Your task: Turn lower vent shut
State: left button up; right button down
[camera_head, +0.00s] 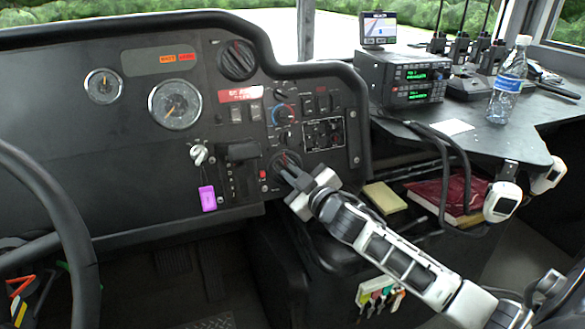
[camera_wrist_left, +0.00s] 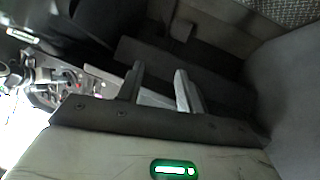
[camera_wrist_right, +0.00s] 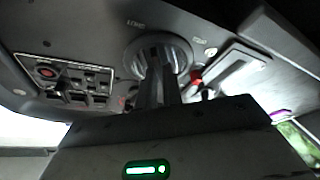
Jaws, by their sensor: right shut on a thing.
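The lower vent (camera_head: 279,158) is a dark round vent low on the right part of the dashboard panel. It also shows in the right wrist view (camera_wrist_right: 181,50) as a round grey ring with labels beside it. My right gripper (camera_head: 284,166) reaches it from the lower right. Its fingers (camera_wrist_right: 155,58) are shut on the vent's middle part and hide much of it, so the vane angle is hard to read. My left gripper (camera_wrist_left: 158,80) shows only in its wrist view, with its two fingers apart and nothing between them.
The upper vent (camera_head: 237,60) sits higher on the panel. A key with a purple tag (camera_head: 208,198) hangs left of the lower vent. A radio (camera_head: 405,78) and a water bottle (camera_head: 507,85) stand on the right shelf. The steering wheel (camera_head: 62,225) is at the left.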

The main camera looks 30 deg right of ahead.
pick_arm(q)
jog(key=shift+f, duration=0.15)
dwell(0.3)
pick_arm(e)
jog(key=c, duration=1.5)
grip_release()
jog(key=shift+c, duration=0.2)
jog(key=shift+s, duration=0.3)
pick_arm(q)
jog(key=shift+s+a+g+y+p, duration=0.3)
jog(key=shift+s+a+g+p, duration=0.1)
jog(key=shift+p, duration=0.8)
pick_arm(e)
jog(key=s, duration=1.5)
jog(key=shift+s+r, duration=0.2)
jog(key=shift+r, duration=0.05)
